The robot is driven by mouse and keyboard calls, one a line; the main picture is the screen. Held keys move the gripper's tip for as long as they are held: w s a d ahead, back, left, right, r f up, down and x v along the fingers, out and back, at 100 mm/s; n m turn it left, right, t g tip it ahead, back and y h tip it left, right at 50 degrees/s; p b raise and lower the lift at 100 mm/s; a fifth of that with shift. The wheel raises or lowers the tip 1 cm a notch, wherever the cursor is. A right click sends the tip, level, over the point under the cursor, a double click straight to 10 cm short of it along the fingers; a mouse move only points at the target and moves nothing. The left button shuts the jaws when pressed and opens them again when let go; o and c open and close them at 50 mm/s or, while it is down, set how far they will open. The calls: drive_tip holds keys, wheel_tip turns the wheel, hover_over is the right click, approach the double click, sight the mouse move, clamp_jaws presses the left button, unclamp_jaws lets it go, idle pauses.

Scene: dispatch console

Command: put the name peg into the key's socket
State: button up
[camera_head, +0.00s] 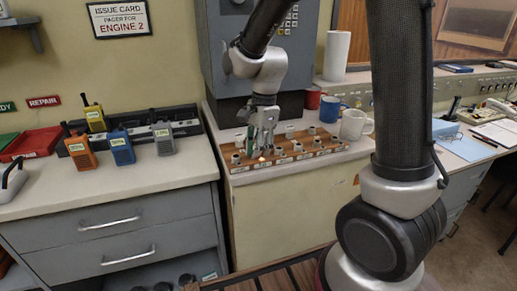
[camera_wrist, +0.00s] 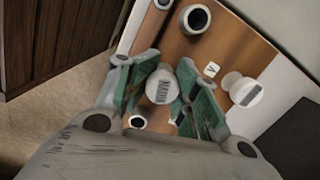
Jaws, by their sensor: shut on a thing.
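The wooden peg board (camera_head: 240,178) lies on the counter in the head view, with rows of white sockets and small labels. My gripper (camera_head: 262,150) is over its left half, pointing down. In the wrist view my gripper (camera_wrist: 163,92) has its green pads closed on a white name peg (camera_wrist: 162,87) with a printed label on its round top. The peg's lower end is hidden, so I cannot tell whether it is clear of the board. An open white socket (camera_wrist: 195,19) with a dark hole stands near it. I cannot make out a key.
Another labelled white peg (camera_wrist: 243,90) stands close to my gripper, beside a small marked tag (camera_wrist: 211,69). Mugs, one blue (camera_head: 331,108) and one white (camera_head: 355,124), stand behind the board's right end. Radios, one blue (camera_head: 121,147), stand to the left. The counter between is clear.

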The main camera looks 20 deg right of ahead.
drive_tip(key=shift+o, duration=0.4)
drive_tip(key=shift+d+f, duration=0.15)
drive_tip(key=shift+f, duration=0.25)
drive_tip(key=o, duration=1.2)
drive_tip(key=shift+w+f, duration=0.1)
drive_tip(key=shift+c, duration=0.7)
drive_tip(key=o, duration=0.6)
drive_tip(key=shift+d, duration=0.2)
drive_tip(key=shift+a, duration=0.1)
drive_tip(key=shift+a, duration=0.15)
